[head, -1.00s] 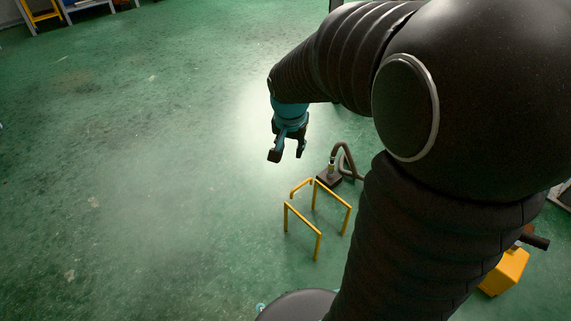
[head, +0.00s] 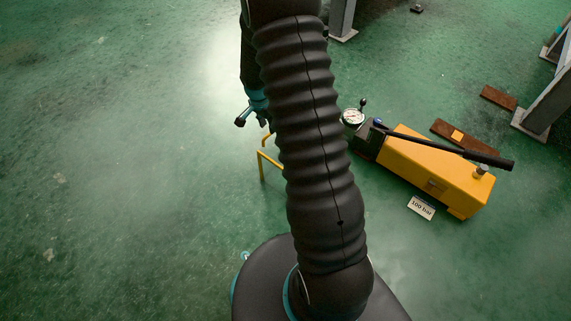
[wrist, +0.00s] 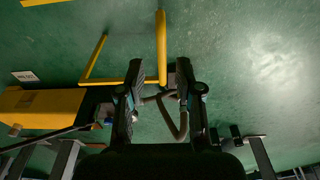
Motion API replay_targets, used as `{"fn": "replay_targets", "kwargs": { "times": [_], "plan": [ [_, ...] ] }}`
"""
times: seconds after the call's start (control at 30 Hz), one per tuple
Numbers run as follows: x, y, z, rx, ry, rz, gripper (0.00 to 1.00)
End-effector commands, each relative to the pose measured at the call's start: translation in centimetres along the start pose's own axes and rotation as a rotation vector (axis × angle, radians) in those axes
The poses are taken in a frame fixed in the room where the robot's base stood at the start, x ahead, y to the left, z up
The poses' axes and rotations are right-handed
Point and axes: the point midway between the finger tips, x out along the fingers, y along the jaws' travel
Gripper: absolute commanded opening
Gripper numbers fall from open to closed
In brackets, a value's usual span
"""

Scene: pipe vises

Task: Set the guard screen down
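The guard screen is a yellow tubular frame (head: 262,166) standing on the green floor. In the head view my arm hides most of it. Its yellow bars (wrist: 161,48) cross the upper left and middle of the wrist view. My gripper (head: 254,114) is above the frame in the head view, partly hidden behind my arm. In the wrist view my gripper (wrist: 160,72) has its two dark fingers apart. One yellow bar ends in line with the gap between the fingers; I cannot tell its distance from them. Neither finger visibly clamps it.
A yellow hand pump (head: 432,170) with a long black handle and a gauge (head: 352,117) lies right of my arm, beside a "100 bar" label (head: 421,207). A dark hose (wrist: 172,118) shows beyond the fingers. Grey stand legs (head: 545,105) are at right. The left floor is clear.

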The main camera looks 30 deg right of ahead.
Motion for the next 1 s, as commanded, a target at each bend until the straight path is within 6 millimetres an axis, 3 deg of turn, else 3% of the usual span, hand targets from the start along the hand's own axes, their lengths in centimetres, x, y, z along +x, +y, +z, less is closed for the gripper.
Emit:
{"fn": "replay_targets", "kwargs": {
  "times": [0.1,0.3,0.57,0.8,1.0],
  "plan": [
    [2.6,0.1,0.0,0.0,-0.002,0.003,0.35],
    [5.5,0.1,0.0,-0.001,-0.002,0.003,0.35],
    [7.0,0.0,-0.2,-0.002,-0.001,0.001,0.35],
    [10.3,-0.2,-0.8,-0.002,-0.002,0.002,0.35],
    [11.5,-0.2,-0.8,-0.002,-0.001,0.001,0.35]
  ]
}}
